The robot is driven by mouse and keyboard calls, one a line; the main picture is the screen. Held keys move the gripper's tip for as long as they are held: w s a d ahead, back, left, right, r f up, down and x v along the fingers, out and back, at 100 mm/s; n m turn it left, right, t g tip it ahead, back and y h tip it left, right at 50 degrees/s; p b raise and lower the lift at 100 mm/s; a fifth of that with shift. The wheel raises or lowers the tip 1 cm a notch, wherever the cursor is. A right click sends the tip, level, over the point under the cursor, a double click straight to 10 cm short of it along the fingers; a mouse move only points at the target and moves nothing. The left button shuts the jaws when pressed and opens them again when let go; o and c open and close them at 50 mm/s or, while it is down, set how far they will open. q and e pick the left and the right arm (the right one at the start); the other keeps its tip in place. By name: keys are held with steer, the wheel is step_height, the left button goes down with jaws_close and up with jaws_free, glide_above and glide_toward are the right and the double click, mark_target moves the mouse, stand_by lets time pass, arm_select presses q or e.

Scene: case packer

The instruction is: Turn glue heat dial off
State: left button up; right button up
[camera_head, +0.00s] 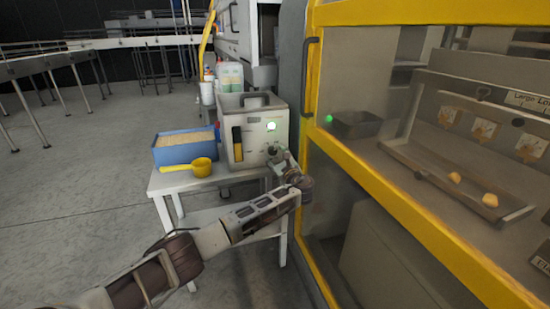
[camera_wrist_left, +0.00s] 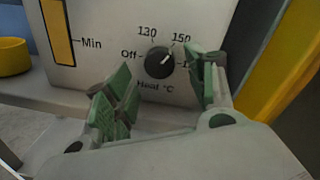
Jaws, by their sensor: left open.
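The glue heat dial (camera_wrist_left: 159,62) is a round black knob on the grey front of the glue unit (camera_head: 252,132), labelled "Heat °C". Its pale pointer line aims up and right, near the 150 mark; the "Off" mark is at its left. My left gripper (camera_wrist_left: 165,86) is open in front of the dial. Its green-padded fingers stand to the lower left and right of the dial, apart from it as far as I can see. In the head view my left gripper (camera_head: 281,160) is at the unit's lower right and partly covers the dial area. My right gripper is not in view.
The unit stands on a small white table (camera_head: 170,183) with a blue tray of pellets (camera_head: 184,157) and a yellow scoop (camera_head: 201,167). The yellow-framed machine enclosure (camera_head: 375,157) is close on the right. Open floor lies to the left.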

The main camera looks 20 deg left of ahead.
mark_target(273, 151)
arm_select(q)
steer(key=shift+w+a, duration=0.25)
steer(key=shift+w, duration=0.1)
steer(key=shift+w+a, duration=0.15)
steer(key=shift+w, duration=0.1)
steer(key=shift+w+a, duration=0.25)
steer(key=shift+w, duration=0.05)
steer(key=c, duration=1)
steer(key=shift+c, duration=0.2)
